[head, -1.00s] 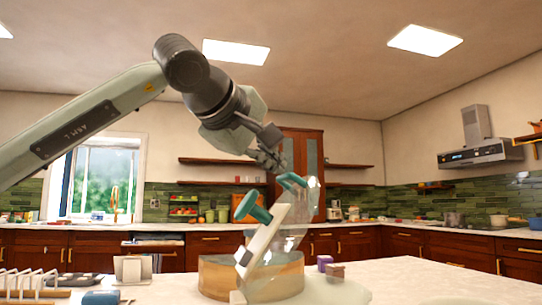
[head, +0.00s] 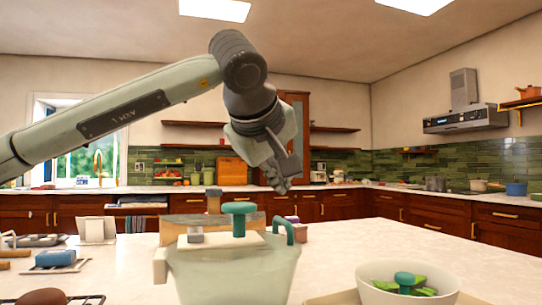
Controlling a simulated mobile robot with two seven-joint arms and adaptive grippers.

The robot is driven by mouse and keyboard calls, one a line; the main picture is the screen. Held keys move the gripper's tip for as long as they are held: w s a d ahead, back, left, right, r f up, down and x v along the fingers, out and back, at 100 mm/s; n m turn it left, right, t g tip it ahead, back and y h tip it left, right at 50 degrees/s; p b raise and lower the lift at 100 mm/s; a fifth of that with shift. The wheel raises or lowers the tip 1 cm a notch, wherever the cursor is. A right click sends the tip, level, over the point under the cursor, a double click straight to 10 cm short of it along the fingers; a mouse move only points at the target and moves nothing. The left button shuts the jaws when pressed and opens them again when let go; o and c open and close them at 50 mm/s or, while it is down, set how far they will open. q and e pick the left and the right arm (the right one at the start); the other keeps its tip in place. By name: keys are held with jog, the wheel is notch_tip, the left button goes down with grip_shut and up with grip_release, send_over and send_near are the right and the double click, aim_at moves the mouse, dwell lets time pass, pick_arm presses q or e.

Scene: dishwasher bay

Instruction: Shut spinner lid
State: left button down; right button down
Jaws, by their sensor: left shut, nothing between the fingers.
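The spinner (head: 228,275) stands at the front of the counter, a pale translucent body cut off by the lower picture edge. Its white lid (head: 262,240) lies about level across the top, with a teal knob (head: 239,217) upright on it. A teal handle (head: 283,229) curves at its right side. I cannot tell whether the lid is fully seated. My left gripper (head: 279,184) is shut and empty, pointing down above the handle side and apart from the lid in the picture. My right gripper is out of view.
A white bowl (head: 368,276) with green pieces and a teal knob stands at the front right. A wooden-sided object (head: 172,231) is behind the spinner. A blue sponge-like block (head: 55,258) lies at the left.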

pick_arm(q)
jog(key=f, duration=0.1)
jog(key=d+f, duration=0.1)
jog(key=f, duration=0.1)
jog(key=shift+w+d+f+m+y, duration=0.15)
jog(key=shift+m+y, duration=0.15)
jog(key=shift+w+d+f+b, duration=0.1)
jog(key=shift+d+f+b, duration=0.1)
jog(key=shift+f+b, duration=0.3)
jog(key=shift+f, duration=0.2)
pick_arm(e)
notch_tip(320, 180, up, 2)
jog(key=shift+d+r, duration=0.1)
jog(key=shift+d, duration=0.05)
pick_arm(q)
jog(key=shift+r, duration=0.1)
